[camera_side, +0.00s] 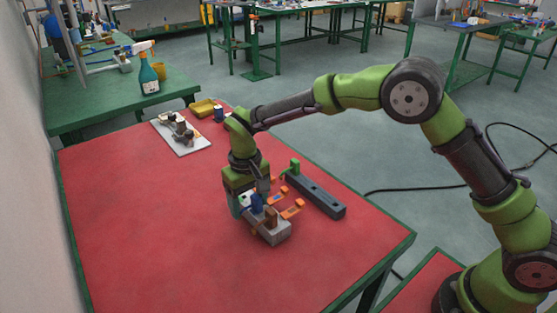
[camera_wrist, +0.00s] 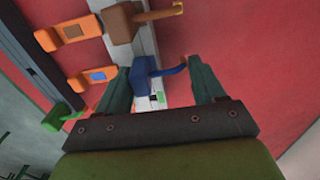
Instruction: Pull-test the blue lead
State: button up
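The blue lead (camera_side: 257,203) stands at a grey block (camera_side: 272,236) on the red table; in the wrist view the blue lead (camera_wrist: 145,74) has a thick blue body and a short wire bending right. My gripper (camera_wrist: 160,66) is open, with one finger on each side of the blue lead and gaps visible between. In the side view my gripper (camera_side: 248,205) points down at the block and partly hides it. A brown lead (camera_wrist: 118,22) sits beside the blue one on the block. How the blue lead's end is seated is hidden.
Orange clips with coloured squares (camera_wrist: 92,77) lie beside the block. A dark rail (camera_side: 316,196) with a green piece (camera_side: 295,166) is behind them. A white plate with parts (camera_side: 182,133) and a yellow tray (camera_side: 203,108) are at the back. The left and front table are clear.

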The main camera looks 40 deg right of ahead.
jog(key=c, duration=0.7)
jog(key=shift+o, duration=0.2)
jog(key=shift+r, duration=0.65)
dwell(0.6)
jog(key=shift+f, duration=0.65)
dwell(1.4)
jog(key=o, duration=1.2)
jog(key=shift+o, duration=0.2)
